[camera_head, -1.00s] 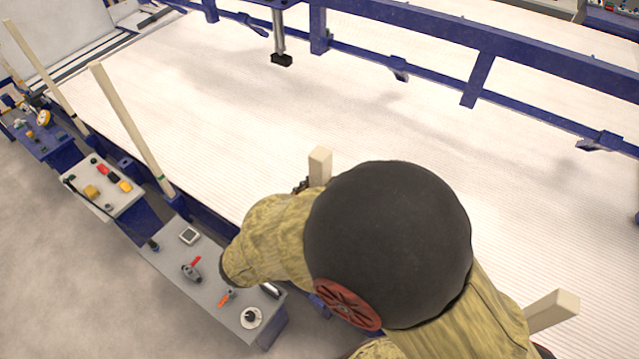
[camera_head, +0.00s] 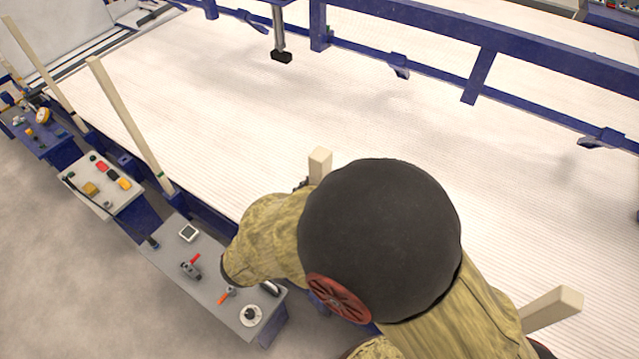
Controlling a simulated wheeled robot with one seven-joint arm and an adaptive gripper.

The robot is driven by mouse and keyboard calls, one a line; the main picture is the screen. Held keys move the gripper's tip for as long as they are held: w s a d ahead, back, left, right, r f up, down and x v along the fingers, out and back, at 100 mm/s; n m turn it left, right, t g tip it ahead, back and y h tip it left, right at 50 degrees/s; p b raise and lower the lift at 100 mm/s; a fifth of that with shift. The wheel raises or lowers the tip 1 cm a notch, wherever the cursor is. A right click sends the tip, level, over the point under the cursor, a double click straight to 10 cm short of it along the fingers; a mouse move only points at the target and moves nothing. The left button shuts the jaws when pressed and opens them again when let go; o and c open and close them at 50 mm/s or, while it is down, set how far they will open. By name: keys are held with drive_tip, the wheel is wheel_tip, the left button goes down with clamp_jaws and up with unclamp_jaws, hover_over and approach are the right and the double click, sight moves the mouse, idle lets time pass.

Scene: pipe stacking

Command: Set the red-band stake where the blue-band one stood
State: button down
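Pale square wooden stakes stand along the near side of the long bed. One leaning stake (camera_head: 130,125) at the left has a small green mark near its foot; another stake (camera_head: 42,78) is farther left. The top of a third stake (camera_head: 320,163) shows just beyond my arm, its lower part hidden. One more stake end (camera_head: 553,306) shows at the lower right. No red or blue band can be seen on any of them. My gripper (camera_head: 300,186) is almost wholly hidden behind my arm; only a small dark part shows beside the third stake, and I cannot tell whether it holds it.
Grey control panels with levers and buttons (camera_head: 205,265) and (camera_head: 100,185) stand along the left, below the stakes. The white ribbed bed (camera_head: 240,110) is clear. A blue frame (camera_head: 480,45) with a hanging post (camera_head: 280,45) runs along its far side.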

drive_tip(key=shift+f, duration=0.2)
idle(0.5)
drive_tip(key=shift+f+b, duration=0.8)
drive_tip(key=shift+f, duration=0.45)
drive_tip(key=shift+f+b, duration=0.75)
drive_tip(key=shift+f, duration=0.25)
drive_tip(key=c, duration=1.7)
unclamp_jaws()
drive_tip(key=o, duration=0.4)
drive_tip(key=shift+c, duration=0.2)
drive_tip(key=shift+f, duration=0.15)
